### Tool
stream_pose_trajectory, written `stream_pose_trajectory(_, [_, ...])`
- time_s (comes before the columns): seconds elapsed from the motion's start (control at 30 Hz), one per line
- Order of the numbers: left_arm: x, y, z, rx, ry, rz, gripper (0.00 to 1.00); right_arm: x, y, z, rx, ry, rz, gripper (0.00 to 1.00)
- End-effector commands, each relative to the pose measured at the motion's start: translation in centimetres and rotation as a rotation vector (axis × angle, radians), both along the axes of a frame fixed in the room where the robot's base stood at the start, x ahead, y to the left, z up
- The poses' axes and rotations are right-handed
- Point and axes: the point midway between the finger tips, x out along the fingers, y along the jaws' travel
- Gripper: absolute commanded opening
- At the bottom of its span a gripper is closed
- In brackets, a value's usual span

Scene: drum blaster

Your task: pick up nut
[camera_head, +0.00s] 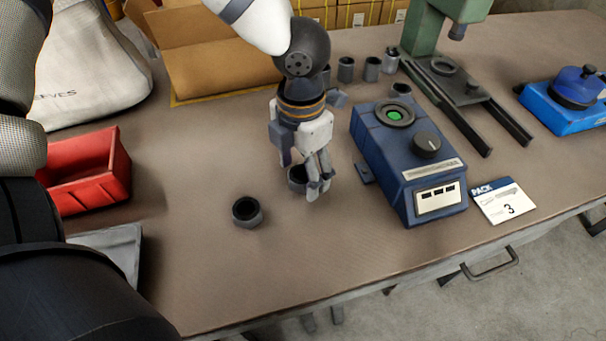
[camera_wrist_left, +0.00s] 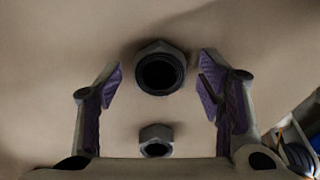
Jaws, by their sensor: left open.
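My left gripper (camera_head: 319,184) points down over the table in the head view, open. A dark grey hex nut (camera_head: 297,184) stands upright on the table at its fingers, partly hidden by them. A second hex nut (camera_head: 247,217) stands apart, to the left and nearer the front. In the left wrist view, one nut (camera_wrist_left: 160,48) lies between the open fingertips of the left gripper (camera_wrist_left: 160,84), and another nut (camera_wrist_left: 156,132) shows below it. I see no contact between the pads and the nut. My right gripper is not in view.
A blue machine (camera_head: 408,165) with a green-lit ring stands close right of the gripper. Several dark grey parts (camera_head: 346,70) stand behind. A red bin (camera_head: 88,170) is at left, a green press (camera_head: 430,32) at back right. The front middle of the table is clear.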

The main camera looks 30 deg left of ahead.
Motion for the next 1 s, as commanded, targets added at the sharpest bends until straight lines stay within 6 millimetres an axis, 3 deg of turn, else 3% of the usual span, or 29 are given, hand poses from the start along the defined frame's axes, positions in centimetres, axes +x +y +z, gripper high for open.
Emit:
stream_pose_trajectory(0.07, [0.0, 0.0, 0.1, 0.000, -0.002, 0.000, 0.57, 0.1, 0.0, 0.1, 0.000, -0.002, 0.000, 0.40])
stream_pose_trajectory(0.3, [0.0, 0.0, 0.1, 0.000, -0.002, 0.000, 0.03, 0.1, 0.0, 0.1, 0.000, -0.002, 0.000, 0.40])
stream_pose_trajectory(0.67, [0.1, 0.0, 1.0, 0.001, -0.005, 0.001, 0.03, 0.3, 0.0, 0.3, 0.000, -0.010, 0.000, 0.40])
stream_pose_trajectory(0.8, [0.2, 0.0, 3.8, -0.001, -0.012, -0.001, 0.03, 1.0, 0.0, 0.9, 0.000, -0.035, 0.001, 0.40])
stream_pose_trajectory(1.0, [-2.1, -3.6, 9.0, 0.000, -0.019, -0.006, 0.03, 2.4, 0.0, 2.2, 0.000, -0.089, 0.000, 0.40])
